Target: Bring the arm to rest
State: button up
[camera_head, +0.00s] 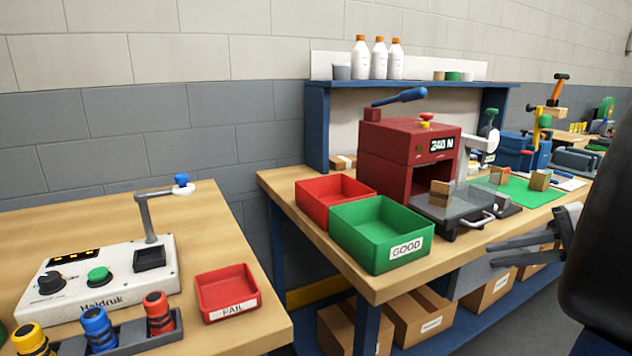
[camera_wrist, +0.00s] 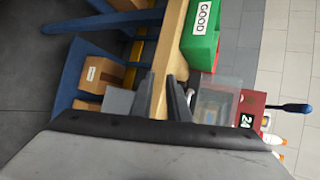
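My gripper (camera_head: 490,254) is at the right of the head view, in front of the front edge of the middle workbench (camera_head: 400,280). Its two grey fingers point left and are a little apart. In the wrist view my gripper (camera_wrist: 160,77) shows a gap between the fingers, with only the wooden bench edge seen behind it. It is open and holds nothing. My dark arm link fills the right edge of the head view.
The green GOOD bin (camera_head: 380,232) and red press (camera_head: 405,150) stand on the bench, with wooden blocks (camera_head: 440,193) at the press. Cardboard boxes (camera_head: 420,315) sit on the shelf below. A left table holds a tester (camera_head: 100,280) and red FAIL tray (camera_head: 228,290).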

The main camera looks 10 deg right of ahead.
jog(key=s+a+f+n+g+h, duration=0.1)
jog(key=s+a+f+n+h, duration=0.3)
jog(key=a+f, duration=0.3)
jog(key=s+a+f+n+g+h, duration=0.1)
jog(key=s+a+f+n+h, duration=0.2)
jog(key=a+f+n+h, duration=0.2)
jog(key=shift+s+a+f+g+h, duration=0.35)
jog(key=shift+a+f+h, duration=0.25)
jog(key=shift+a+f, duration=0.55)
jog(key=shift+a+r, duration=0.1)
